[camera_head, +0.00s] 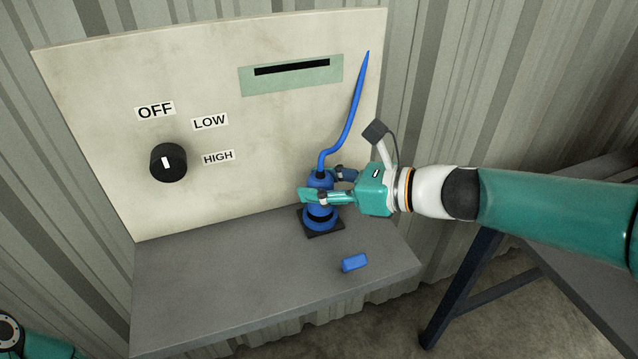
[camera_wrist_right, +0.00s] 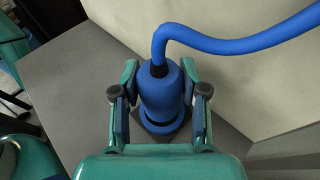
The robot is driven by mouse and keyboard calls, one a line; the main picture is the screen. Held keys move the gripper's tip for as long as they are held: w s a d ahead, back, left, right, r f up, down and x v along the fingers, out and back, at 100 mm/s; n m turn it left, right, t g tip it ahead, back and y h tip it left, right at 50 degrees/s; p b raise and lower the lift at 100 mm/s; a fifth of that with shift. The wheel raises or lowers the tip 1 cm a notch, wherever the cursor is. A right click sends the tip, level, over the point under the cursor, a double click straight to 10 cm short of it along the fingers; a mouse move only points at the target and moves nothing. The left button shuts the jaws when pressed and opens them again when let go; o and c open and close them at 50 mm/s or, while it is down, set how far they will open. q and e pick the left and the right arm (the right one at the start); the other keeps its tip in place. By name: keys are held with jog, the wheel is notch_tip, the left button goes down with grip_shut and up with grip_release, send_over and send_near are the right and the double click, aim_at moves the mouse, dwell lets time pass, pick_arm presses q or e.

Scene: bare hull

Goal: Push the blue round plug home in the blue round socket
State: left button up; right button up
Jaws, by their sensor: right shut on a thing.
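The blue round plug (camera_head: 321,181) stands upright at the blue round socket (camera_head: 321,222), with a blue cable rising from its top. The socket sits on a dark square base on the grey shelf. A dark band shows between plug and socket; I cannot tell how deep the plug sits. My right gripper (camera_head: 322,190) is shut around the plug from the right. In the right wrist view the plug (camera_wrist_right: 160,88) is between both fingers (camera_wrist_right: 160,100), and the socket below is mostly hidden. My left gripper is not in view; only a bit of my left arm shows at bottom left.
A blue block (camera_head: 355,263) lies on the grey shelf (camera_head: 230,275) near its front right. The upright panel (camera_head: 90,130) behind carries a black knob (camera_head: 168,162) with OFF, LOW and HIGH labels and a green slotted plate (camera_head: 290,76). The shelf's left part is clear.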

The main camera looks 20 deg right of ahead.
jog(key=shift+f+b, duration=1.2)
jog(key=shift+f, duration=0.05)
jog(key=o, duration=1.3)
jog(key=shift+c, duration=0.2)
jog(key=v, duration=1.2)
